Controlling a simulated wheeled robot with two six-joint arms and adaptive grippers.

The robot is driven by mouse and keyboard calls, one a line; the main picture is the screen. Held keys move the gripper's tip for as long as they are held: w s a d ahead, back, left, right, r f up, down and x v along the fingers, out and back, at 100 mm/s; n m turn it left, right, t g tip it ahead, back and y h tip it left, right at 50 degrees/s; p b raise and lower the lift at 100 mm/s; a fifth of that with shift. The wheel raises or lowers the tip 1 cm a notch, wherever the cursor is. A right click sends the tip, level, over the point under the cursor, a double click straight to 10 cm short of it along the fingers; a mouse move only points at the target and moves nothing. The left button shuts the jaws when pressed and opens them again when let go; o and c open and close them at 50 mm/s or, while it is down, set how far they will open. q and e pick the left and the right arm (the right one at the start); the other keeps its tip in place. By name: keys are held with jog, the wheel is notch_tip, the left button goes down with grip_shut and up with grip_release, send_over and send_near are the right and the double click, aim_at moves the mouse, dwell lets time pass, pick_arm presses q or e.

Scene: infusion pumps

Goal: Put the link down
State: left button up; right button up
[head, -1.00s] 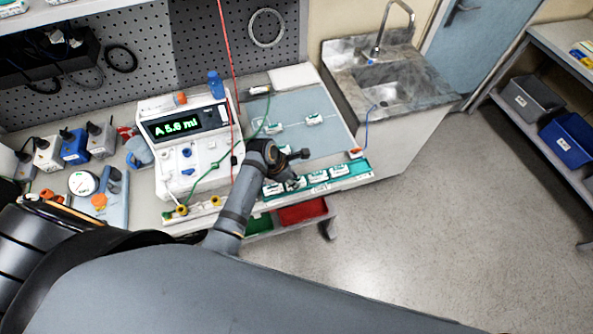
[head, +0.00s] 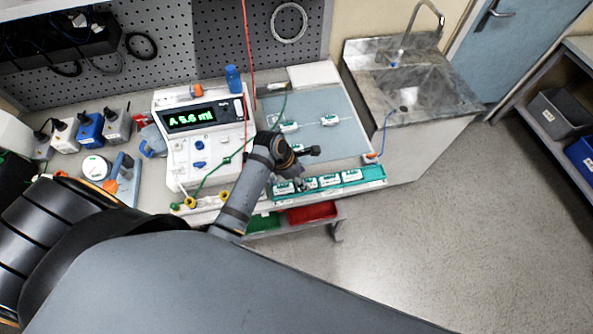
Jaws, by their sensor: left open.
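Several small white links with green markings lie in a row in the teal tray (head: 375,174) along the front edge of the bench; one of them is this link (head: 330,181). Two more white links, a left one (head: 289,126) and a right one (head: 329,120), lie on the grey-blue mat (head: 345,140) behind. My left gripper (head: 307,168) is open over the left part of the tray and the front of the mat. Its wrist and fingers partly cover the leftmost tray links, and I cannot tell if it touches one. My right gripper is not in view.
A white pump (head: 205,145) with a green display stands left of my left gripper. A red line (head: 248,60) hangs beside it, and a green tube (head: 225,160) runs across it. A red bin (head: 312,212) is below the bench front. A sink (head: 405,90) is at right.

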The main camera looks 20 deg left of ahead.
pick_arm(q)
jog(key=b+v, duration=0.1)
jog(key=v, duration=0.7)
jog(key=shift+a+r, duration=0.15)
jog(key=shift+r, duration=0.1)
jog(key=shift+s, duration=0.1)
jog(key=shift+f, duration=0.1)
